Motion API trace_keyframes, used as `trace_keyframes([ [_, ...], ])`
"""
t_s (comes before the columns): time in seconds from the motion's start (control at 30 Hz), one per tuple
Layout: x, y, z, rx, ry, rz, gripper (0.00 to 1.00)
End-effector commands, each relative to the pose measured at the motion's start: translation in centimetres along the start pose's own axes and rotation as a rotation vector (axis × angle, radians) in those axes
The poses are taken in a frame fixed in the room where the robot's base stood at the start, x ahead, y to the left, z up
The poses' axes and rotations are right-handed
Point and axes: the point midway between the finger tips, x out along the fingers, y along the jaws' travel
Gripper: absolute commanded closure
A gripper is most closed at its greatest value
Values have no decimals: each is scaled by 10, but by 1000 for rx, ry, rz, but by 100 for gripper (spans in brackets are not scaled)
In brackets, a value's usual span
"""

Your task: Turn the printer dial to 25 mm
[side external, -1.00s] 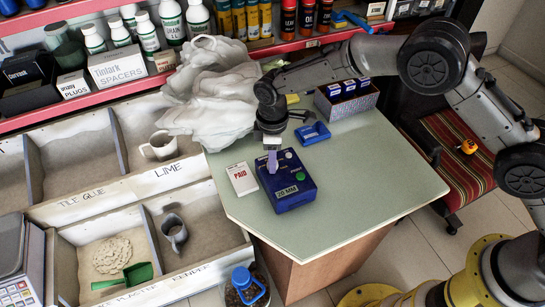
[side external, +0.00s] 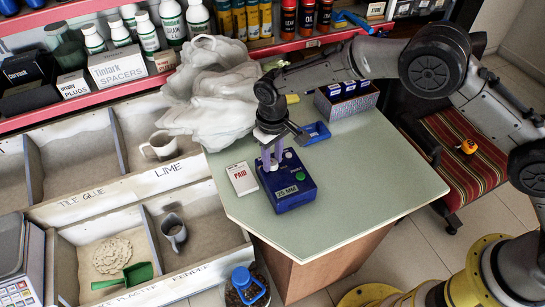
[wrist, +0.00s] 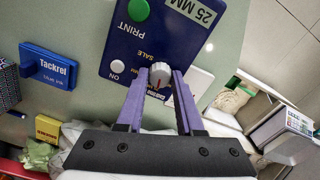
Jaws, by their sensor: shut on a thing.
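The blue label printer (side external: 289,192) sits on the pale green counter, with a green button and a display that reads 25 MM. In the wrist view the printer (wrist: 151,45) shows its display (wrist: 193,11), the green PRINT button and a white ON button. The dial (wrist: 160,74) is a small grey-white knob with a red mark, near the printer's edge. My gripper (wrist: 161,83) points down at the printer, its two purple fingers shut on the dial, one on each side. In the side view my gripper (side external: 271,164) hides the dial.
A white PAID card (side external: 242,179) lies left of the printer. A crumpled white sack (side external: 212,95) stands at the back left. The counter's right side (side external: 380,165) is clear.

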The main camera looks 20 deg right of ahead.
Motion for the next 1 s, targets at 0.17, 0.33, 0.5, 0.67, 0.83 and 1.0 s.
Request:
trace_keyframes([
  [0.17, -1, 0, -1, 104, 3, -1, 100],
  [0.33, -1, 0, -1, 166, 3, -1, 100],
  [0.5, -2, 0, -1, 196, 3, -1, 100],
  [0.67, -2, 0, -1, 204, 4, -1, 100],
  [0.83, -2, 0, -1, 204, 4, -1, 100],
  [1.0, -2, 0, -1, 203, 4, -1, 53],
])
